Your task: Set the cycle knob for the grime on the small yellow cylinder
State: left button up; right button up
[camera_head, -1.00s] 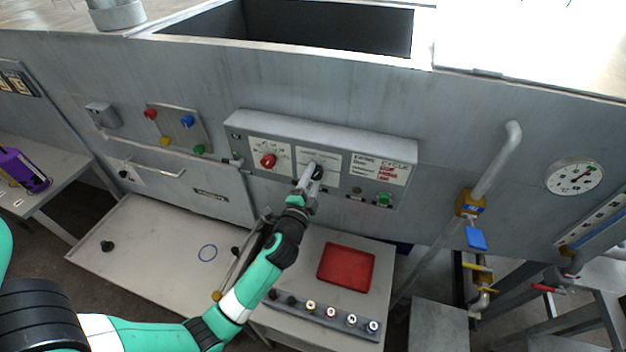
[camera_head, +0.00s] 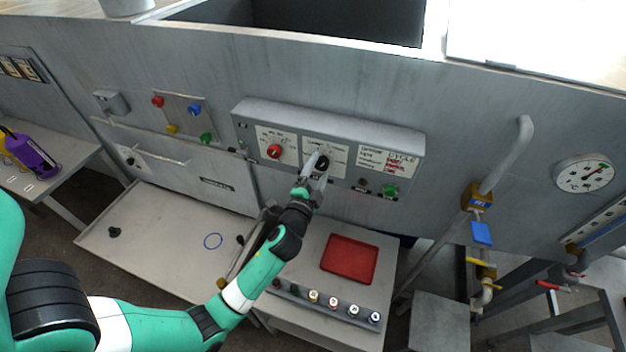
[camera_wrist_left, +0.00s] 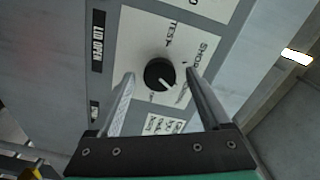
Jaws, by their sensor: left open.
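The black cycle knob (camera_head: 323,162) sits on a white dial plate in the middle of the grey control panel (camera_head: 330,122). In the left wrist view the knob (camera_wrist_left: 159,73) has a white pointer mark toward the lower right; TEST and a word beginning SHOR are printed around it. My left gripper (camera_head: 317,162) is open at the knob. Its two fingers (camera_wrist_left: 160,80) stand on either side of the knob, with gaps showing in the wrist view; contact is not seen. My right gripper is out of view. I cannot make out a small yellow cylinder.
A red knob (camera_head: 274,151) is left of the cycle knob, and a green button (camera_head: 390,191) is at right. Below are a red tray (camera_head: 348,259) and a rail with several small round pieces (camera_head: 333,302). Pipework (camera_head: 507,170) rises at right.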

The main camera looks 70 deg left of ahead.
pick_arm(q)
jog(key=b+v, duration=0.1)
jog(key=v, duration=1)
jog(key=shift+w, duration=0.1)
